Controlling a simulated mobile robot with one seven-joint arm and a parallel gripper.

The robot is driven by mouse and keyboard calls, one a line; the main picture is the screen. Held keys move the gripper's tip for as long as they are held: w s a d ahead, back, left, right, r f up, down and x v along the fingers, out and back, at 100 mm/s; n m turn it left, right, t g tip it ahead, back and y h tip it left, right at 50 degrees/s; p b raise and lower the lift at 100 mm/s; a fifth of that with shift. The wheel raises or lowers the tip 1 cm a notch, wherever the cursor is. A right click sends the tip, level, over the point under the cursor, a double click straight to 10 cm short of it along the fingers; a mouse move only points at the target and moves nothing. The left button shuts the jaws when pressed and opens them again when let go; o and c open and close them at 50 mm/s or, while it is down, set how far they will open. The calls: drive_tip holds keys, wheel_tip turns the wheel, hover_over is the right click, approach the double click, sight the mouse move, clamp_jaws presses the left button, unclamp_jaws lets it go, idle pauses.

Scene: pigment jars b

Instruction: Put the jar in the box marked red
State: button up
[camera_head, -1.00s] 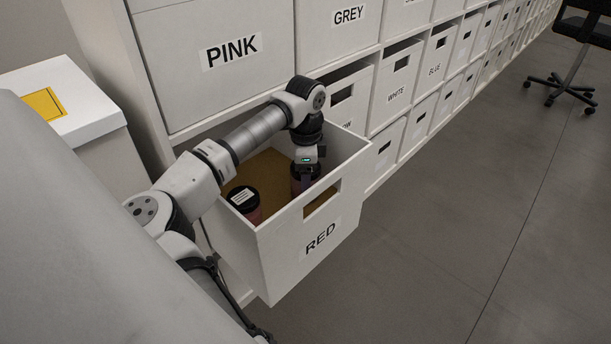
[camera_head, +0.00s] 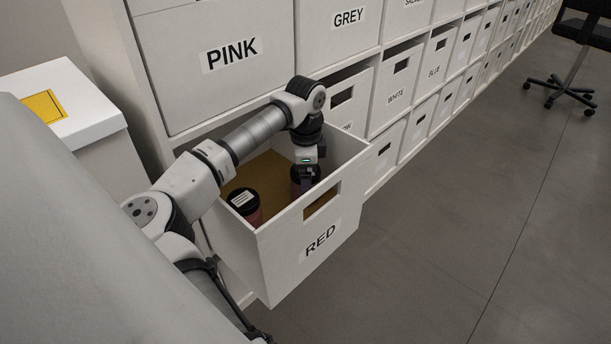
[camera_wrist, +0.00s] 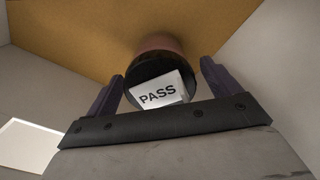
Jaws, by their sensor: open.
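The box marked red (camera_head: 290,262) is pulled out from the shelf and open at the top. My gripper (camera_head: 306,172) points down inside it, near its right side. A jar with a dark lid (camera_head: 297,188) is under the gripper, partly hidden by it. In the wrist view this jar (camera_wrist: 162,45) has a white label reading PASS on its lid and a reddish body. My gripper's fingers (camera_wrist: 162,72) are open, one on each side of the jar, with gaps showing. The jar appears to stand on the box's brown floor (camera_wrist: 95,30).
A second jar (camera_head: 244,205) with a black lid and white label stands in the red box, to the left. A white box (camera_head: 62,95) with a yellow square is at left. Labelled boxes fill the shelf behind. The floor at right is clear; a chair (camera_head: 570,70) stands far off.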

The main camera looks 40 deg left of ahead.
wheel_tip(320, 180, up, 11)
drive_tip(key=shift+r+p, duration=0.15)
drive_tip(key=shift+p, duration=0.75)
